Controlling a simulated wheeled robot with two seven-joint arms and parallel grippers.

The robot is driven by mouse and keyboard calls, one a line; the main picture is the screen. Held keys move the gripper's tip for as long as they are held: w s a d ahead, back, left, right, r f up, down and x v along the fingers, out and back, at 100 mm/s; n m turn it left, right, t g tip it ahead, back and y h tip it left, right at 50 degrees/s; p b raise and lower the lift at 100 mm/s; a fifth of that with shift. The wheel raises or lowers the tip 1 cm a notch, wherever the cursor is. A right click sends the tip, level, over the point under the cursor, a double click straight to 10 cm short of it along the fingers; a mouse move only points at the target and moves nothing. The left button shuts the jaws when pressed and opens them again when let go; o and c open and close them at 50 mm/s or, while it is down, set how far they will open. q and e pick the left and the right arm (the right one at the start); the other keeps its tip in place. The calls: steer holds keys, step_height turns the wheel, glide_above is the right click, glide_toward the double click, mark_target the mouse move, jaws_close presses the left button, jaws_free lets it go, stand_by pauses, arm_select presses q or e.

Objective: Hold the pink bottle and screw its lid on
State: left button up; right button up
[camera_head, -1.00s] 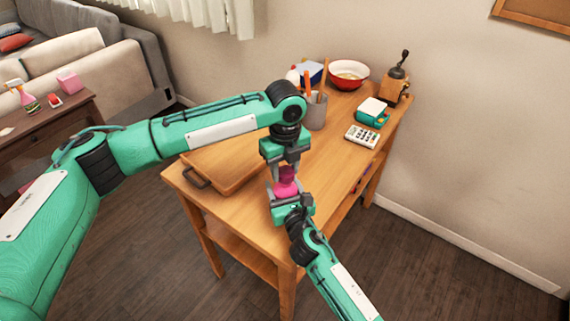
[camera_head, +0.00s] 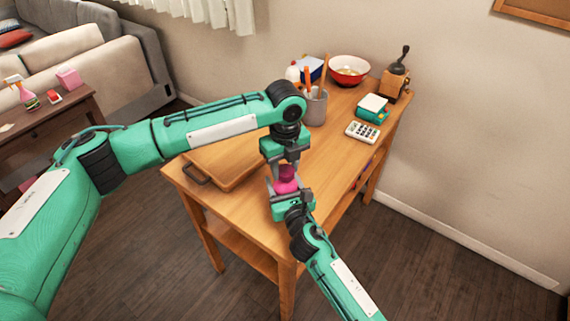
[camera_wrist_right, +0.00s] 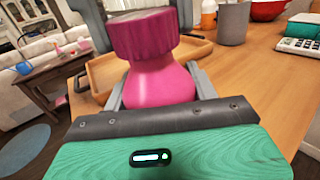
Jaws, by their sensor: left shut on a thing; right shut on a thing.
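The pink bottle (camera_head: 287,186) is upright above the table, between my two grippers. In the right wrist view its smooth round body (camera_wrist_right: 160,82) fills the middle. A darker, ribbed pink lid (camera_wrist_right: 143,33) sits on top of it, with no visible gap between them. My right gripper (camera_head: 290,193) is shut on the bottle body from the near side. My left gripper (camera_head: 284,166) points down from above and is shut on the lid. Its grey fingers stand on both sides of the lid in the right wrist view. The bottle's neck and base are hidden.
The wooden table (camera_head: 240,213) carries a wooden tray (camera_head: 222,184) at left. A grey pen cup (camera_head: 315,110), a red bowl (camera_head: 349,70), a coffee grinder (camera_head: 396,82), a teal box (camera_head: 372,109) and a calculator (camera_head: 362,132) stand toward the back and right.

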jaws_close()
arm_select(q)
steer(key=m, duration=0.6)
steer(key=shift+m, duration=0.4)
steer(key=m, duration=0.4)
steer(key=shift+d+m, duration=0.1)
steer(key=shift+m, duration=0.3)
steer(key=m, duration=0.4)
steer(key=shift+m, duration=0.3)
steer(key=o, duration=0.9)
steer(key=shift+f, duration=0.1)
steer(key=shift+o, duration=0.2)
steer(key=shift+r, duration=2.25)
